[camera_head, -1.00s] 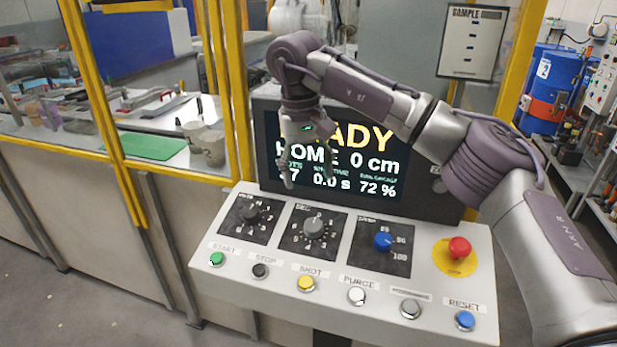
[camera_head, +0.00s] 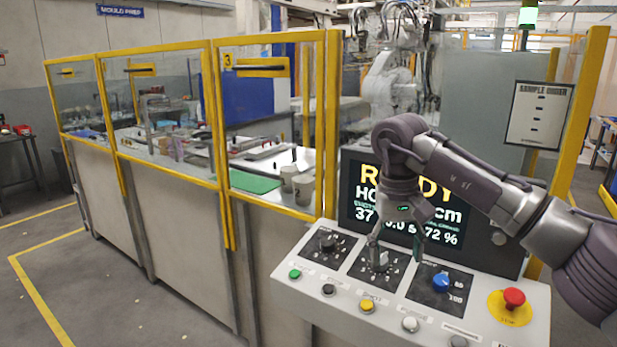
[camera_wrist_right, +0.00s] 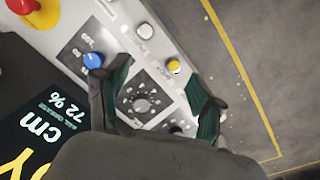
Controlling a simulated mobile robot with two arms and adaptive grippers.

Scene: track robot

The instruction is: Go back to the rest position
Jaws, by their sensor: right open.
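My right gripper (camera_head: 395,252) hangs in front of the screen, above the control panel (camera_head: 300,256), fingers pointing down and spread apart. In the right wrist view the open gripper (camera_wrist_right: 158,95) has nothing between its fingertips, and the middle black dial (camera_wrist_right: 140,102) of the panel shows beyond them. The blue knob (camera_wrist_right: 93,61) appears close to one fingertip there; I cannot tell whether they touch. The screen (camera_head: 480,235) behind the gripper is partly hidden by my right arm. My left gripper is not in view.
The panel carries a red stop button (camera_head: 513,297), a blue knob (camera_head: 441,281) and a row of push buttons. A yellow-framed guarded cell (camera_head: 170,185) stands to the left, with cups (camera_head: 303,188) inside. Open grey floor (camera_head: 120,310) lies at the lower left.

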